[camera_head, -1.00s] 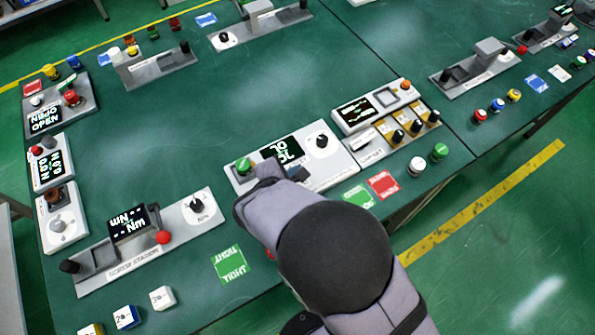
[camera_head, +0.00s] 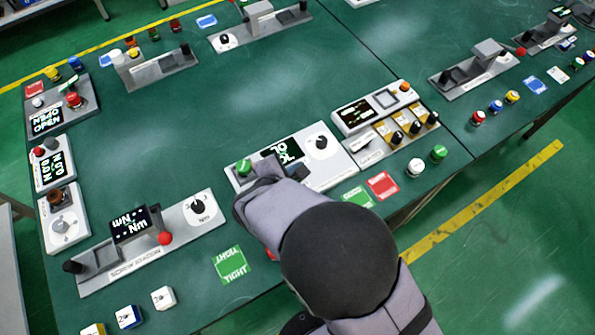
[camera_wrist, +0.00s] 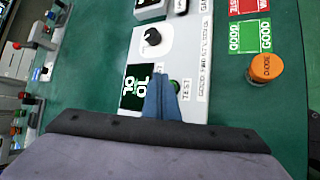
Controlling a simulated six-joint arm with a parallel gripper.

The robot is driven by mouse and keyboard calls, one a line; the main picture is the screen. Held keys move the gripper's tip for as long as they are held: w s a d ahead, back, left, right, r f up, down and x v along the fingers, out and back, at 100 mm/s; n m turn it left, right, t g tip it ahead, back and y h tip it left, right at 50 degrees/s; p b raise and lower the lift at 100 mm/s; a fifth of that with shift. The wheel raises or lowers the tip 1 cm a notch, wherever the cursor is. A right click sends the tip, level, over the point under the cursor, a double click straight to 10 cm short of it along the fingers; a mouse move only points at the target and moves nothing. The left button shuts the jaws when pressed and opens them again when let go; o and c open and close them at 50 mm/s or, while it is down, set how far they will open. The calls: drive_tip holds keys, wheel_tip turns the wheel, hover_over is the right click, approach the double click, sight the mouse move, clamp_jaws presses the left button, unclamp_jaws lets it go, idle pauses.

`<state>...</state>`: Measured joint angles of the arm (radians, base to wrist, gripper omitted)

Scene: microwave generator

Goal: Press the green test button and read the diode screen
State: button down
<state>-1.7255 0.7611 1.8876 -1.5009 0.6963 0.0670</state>
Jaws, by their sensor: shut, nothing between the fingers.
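The white diode test box (camera_head: 338,170) stands on the green table. Its green test button (camera_head: 244,166) is at its left end in the head view; in the wrist view the button (camera_wrist: 186,87) is partly hidden by my fingers, beside the word TEST. The black screen (camera_head: 284,150) is lit with characters that look like OL; the wrist view shows the screen (camera_wrist: 136,85) partly covered by a finger. My gripper (camera_wrist: 161,80) is shut and empty, its blue-grey fingers over the box between screen and button. I cannot tell whether it touches the button.
A black knob (camera_wrist: 152,37) is on the box. An orange part marked DIODE (camera_wrist: 266,67) stands on the table near green GOOD (camera_wrist: 248,37) and red (camera_head: 382,185) cards. Another tester (camera_head: 378,108) adjoins the box. A screw station (camera_head: 150,252) is at left.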

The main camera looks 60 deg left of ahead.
drive_tip(key=shift+r, duration=0.15)
drive_tip(key=shift+r+p, duration=1.6)
drive_tip(key=shift+r, duration=0.75)
drive_tip(key=w+d+r+m+h, duration=0.2)
drive_tip(key=w+d+m+h, duration=0.45)
drive_tip(key=w+d, duration=0.75)
drive_tip(key=w+d+r+m+g+h, duration=0.1)
drive_tip(key=w+d+m, duration=0.3)
drive_tip(key=d, duration=0.3)
drive_tip(key=w+d+r+m+g, duration=0.1)
drive_tip(key=w+d+m, duration=0.3)
drive_tip(key=d+m, duration=0.15)
drive_tip(key=s+d+r+m+g+y, duration=0.1)
drive_tip(key=s+d+m, duration=0.3)
drive_tip(key=d+m, duration=0.5)
drive_tip(key=s+d+r+m+g+y, duration=0.1)
drive_tip(key=s+d+m+g, duration=0.3)
drive_tip(key=d+m, duration=0.5)
drive_tip(key=d, duration=0.6)
drive_tip(key=shift+s, duration=0.25)
